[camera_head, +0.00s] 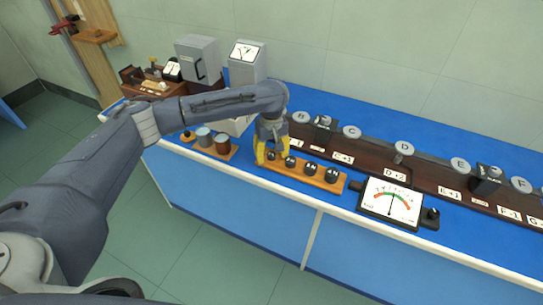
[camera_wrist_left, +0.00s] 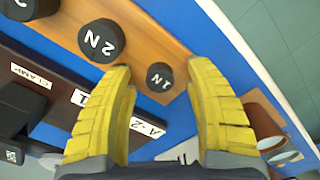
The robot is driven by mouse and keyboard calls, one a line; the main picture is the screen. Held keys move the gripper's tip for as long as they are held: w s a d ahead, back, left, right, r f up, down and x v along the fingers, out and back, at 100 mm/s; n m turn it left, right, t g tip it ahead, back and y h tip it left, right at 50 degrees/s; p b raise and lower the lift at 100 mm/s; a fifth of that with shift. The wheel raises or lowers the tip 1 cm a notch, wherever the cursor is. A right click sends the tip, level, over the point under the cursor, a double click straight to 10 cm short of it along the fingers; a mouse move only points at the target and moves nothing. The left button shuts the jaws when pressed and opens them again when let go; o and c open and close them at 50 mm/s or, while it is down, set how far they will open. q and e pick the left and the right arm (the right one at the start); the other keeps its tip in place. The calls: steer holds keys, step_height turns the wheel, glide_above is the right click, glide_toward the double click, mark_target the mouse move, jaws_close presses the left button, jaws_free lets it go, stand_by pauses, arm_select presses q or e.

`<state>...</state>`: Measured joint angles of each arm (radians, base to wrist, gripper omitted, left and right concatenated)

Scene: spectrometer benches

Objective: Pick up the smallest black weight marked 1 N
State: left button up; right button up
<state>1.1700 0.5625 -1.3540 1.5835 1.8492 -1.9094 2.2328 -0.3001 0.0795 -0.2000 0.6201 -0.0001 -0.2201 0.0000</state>
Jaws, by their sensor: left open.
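The smallest black weight (camera_wrist_left: 160,77), marked 1 N, stands on a wooden tray (camera_wrist_left: 165,28) in the left wrist view. In the head view this weight (camera_head: 271,156) shows dark between the yellow fingers, at the left end of the tray (camera_head: 325,184). My left gripper (camera_wrist_left: 163,78) is open, with one yellow finger on either side of the 1 N weight. Gaps show between the weight and both fingers in the wrist view; the exact height of the fingertips is hard to tell. My right gripper is not in view.
A larger weight marked 2 N (camera_wrist_left: 101,40) stands close beside one finger. More black weights (camera_head: 331,175) continue along the tray. Cylinders on another wooden tray (camera_head: 222,144) stand left. A dial meter (camera_head: 391,202) stands right, and a dark lettered rail (camera_head: 365,165) runs behind.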

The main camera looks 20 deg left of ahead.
arm_select(q)
steer(key=shift+f, duration=0.15)
jaws_close()
stand_by(0.4)
